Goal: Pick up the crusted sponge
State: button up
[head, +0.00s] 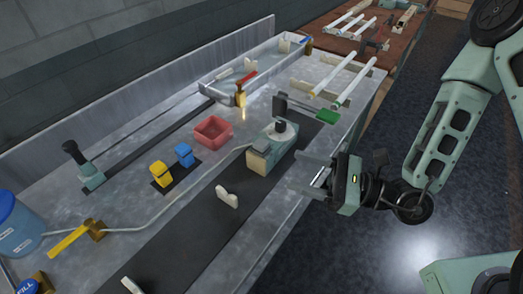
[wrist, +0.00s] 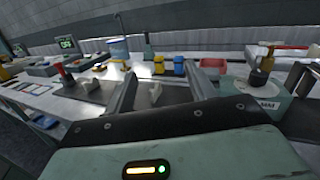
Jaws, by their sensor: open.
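I cannot tell for sure which thing is the crusted sponge. The likeliest are a yellow block (head: 161,174) and a blue block (head: 184,154), side by side on a small dark mat on the bench. Both have dark patches, too small to read as crust. The yellow block (wrist: 158,65) and the blue block (wrist: 179,65) also show in the wrist view, beyond my fingers. My gripper (head: 307,174) is open and empty by the bench's front edge, well to the right of both blocks. In the wrist view my gripper's fingers (wrist: 160,82) stand apart with nothing held between them.
A green device (head: 274,146) stands between my gripper and the blocks. A red tray (head: 213,131) lies behind it. A white clip-like piece (head: 228,195) sits on the dark strip. A blue tub (head: 17,226) and yellow-handled valve (head: 75,240) are at left. Glass tubes (head: 340,76) lie at the back right.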

jog(key=w+d+f+m+t+h, duration=0.4)
jog(key=f+m+t, duration=0.1)
jog(key=p, duration=0.3)
send_near(256, 142)
jog(key=x, duration=0.6)
jog(key=shift+w+d+f, duration=0.15)
jog(key=shift+w+f, duration=0.05)
jog(key=shift+w, duration=0.05)
jog(key=p+x, duration=0.1)
jog(key=x, duration=0.2)
jog(key=shift+w+a+f, duration=0.1)
jog(key=shift+w+a, duration=0.1)
jog(key=shift+a, duration=0.05)
jog(key=shift+w+a+f, duration=0.1)
jog(key=shift+w+a, duration=0.25)
jog(key=c, duration=1)
